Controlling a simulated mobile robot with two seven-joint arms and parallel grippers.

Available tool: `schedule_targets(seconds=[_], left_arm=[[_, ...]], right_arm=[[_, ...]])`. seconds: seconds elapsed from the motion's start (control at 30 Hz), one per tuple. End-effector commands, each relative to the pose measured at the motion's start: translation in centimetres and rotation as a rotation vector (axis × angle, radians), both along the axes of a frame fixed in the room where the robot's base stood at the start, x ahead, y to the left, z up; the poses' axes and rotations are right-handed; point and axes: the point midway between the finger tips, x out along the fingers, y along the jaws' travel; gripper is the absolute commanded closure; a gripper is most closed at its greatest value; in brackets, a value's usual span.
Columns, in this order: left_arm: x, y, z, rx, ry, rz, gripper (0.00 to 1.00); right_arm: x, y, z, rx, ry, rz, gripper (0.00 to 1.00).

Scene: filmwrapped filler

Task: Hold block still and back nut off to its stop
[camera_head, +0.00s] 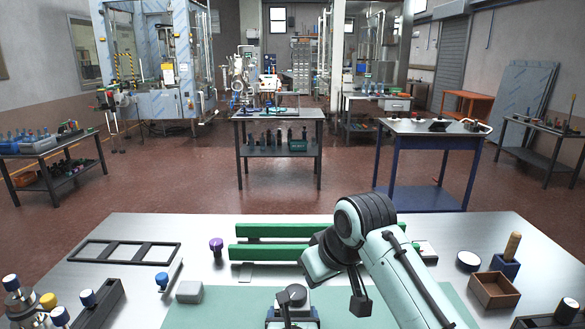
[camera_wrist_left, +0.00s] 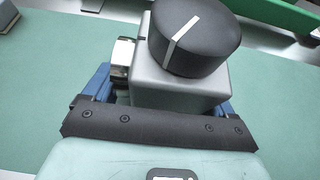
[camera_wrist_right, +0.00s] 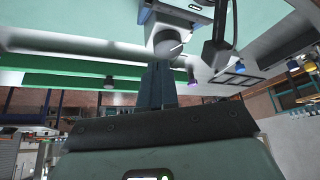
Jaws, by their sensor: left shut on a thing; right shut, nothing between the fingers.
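A grey block (camera_wrist_left: 180,92) with a black round nut (camera_wrist_left: 195,36) on top, marked by a white line, fills the left wrist view. My left gripper (camera_wrist_left: 165,88) is shut on the block, its blue fingers at either side. In the head view, the nut (camera_head: 292,295) shows at the bottom centre. My right gripper (camera_wrist_right: 158,68) is shut and empty, its fingertips pointing at the nut (camera_wrist_right: 168,46) on the block. The gap between them is hard to judge. In the head view, the right arm's fingers are hidden.
Green bars (camera_head: 275,231) lie across the steel table behind the block. A black frame (camera_head: 125,251), a purple knob (camera_head: 216,244) and a small grey block (camera_head: 190,291) are to the left. An open brown box (camera_head: 494,290) stands right. The green mat (camera_head: 235,309) has free room.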

Motion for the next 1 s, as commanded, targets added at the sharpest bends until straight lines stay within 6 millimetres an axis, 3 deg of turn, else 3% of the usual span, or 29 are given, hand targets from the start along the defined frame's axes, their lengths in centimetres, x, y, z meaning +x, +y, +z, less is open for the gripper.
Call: schedule_targets(seconds=[0.17,0.37,0.8,1.0], left_arm=[[0.0,0.0,0.0,0.0,0.0,0.001,0.56],[0.0,0.1,0.0,0.0,0.0,0.002,0.56],[0.0,0.1,0.0,0.0,0.0,0.001,0.56],[0.0,0.1,0.0,0.001,0.0,0.002,0.56]], right_arm=[[-1.0,2.7,0.7,0.0,0.0,0.004,1.0],[-1.0,2.7,-0.3,-0.003,0.001,0.001,1.0],[-1.1,2.7,-5.3,0.0,0.001,0.0,1.0],[-1.1,2.7,-6.2,0.0,0.0,0.001,1.0]])
